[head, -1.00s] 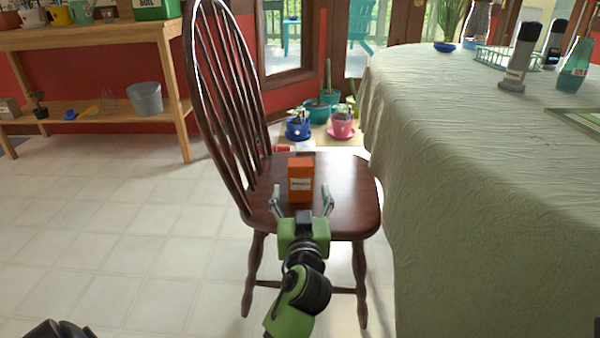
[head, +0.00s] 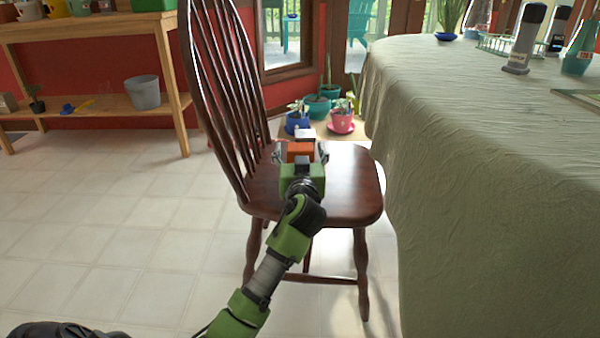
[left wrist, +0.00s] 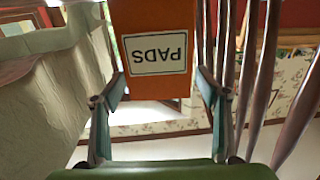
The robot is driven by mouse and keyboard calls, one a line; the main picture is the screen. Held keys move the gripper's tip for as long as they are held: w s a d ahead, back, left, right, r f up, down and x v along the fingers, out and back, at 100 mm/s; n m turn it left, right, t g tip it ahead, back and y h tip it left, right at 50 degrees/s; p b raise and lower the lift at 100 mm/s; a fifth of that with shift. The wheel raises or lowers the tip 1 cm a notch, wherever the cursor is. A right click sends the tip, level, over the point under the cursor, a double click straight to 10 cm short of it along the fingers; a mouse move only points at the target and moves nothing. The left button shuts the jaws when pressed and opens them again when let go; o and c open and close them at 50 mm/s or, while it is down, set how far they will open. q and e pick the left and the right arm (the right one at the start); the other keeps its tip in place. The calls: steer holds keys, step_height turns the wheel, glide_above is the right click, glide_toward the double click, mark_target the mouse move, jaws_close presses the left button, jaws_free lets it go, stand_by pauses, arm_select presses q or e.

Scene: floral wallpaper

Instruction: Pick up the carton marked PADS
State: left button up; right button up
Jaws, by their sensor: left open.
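The orange carton (head: 299,149) stands on the seat of the dark wooden chair. In the left wrist view the carton (left wrist: 156,25) shows a white label reading PADS, upside down in the picture. My left gripper (head: 299,155) is open at the carton, with one finger to each side. In the left wrist view a small gap shows between each finger and the carton's sides, and the carton's top is out of frame. In the head view my gripper hides the carton's lower part. My right gripper is not in view.
The chair (head: 345,190) has a spindled back on the left, close to my gripper. A cloth-covered table (head: 480,170) stands to the right. A white object (head: 305,134) shows just behind the carton. Potted plants stand beyond the chair, and a wooden shelf (head: 90,105) is at left.

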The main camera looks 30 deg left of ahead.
arm_select(q)
steer(key=shift+w+a, duration=0.15)
steer(key=shift+w, duration=0.05)
steer(key=c, duration=1.6)
steer(key=shift+r, duration=0.1)
steer(key=shift+c, duration=0.2)
steer(key=shift+r, duration=0.1)
